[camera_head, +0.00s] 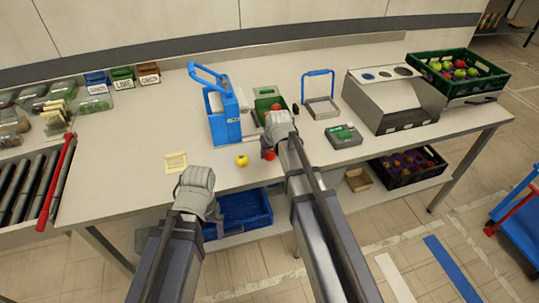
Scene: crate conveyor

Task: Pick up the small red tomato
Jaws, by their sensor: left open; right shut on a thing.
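A small red round thing (276,107), which looks like a tomato, shows at the tips of my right gripper (277,117). The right gripper is shut on it, over the near edge of a small green crate (265,92); the fingers hide part of it. Another red round thing (268,155) lies on the table beside my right wrist, partly hidden by it. A yellow round fruit (242,160) lies to its left. My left gripper (197,176) is open and empty near the table's front edge, left of the yellow fruit.
A blue-framed device (222,115) stands left of the green crate. A scale (343,135) and a grey sorting box (395,100) stand to the right, with a fruit crate (440,84) behind. The table's left middle is clear.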

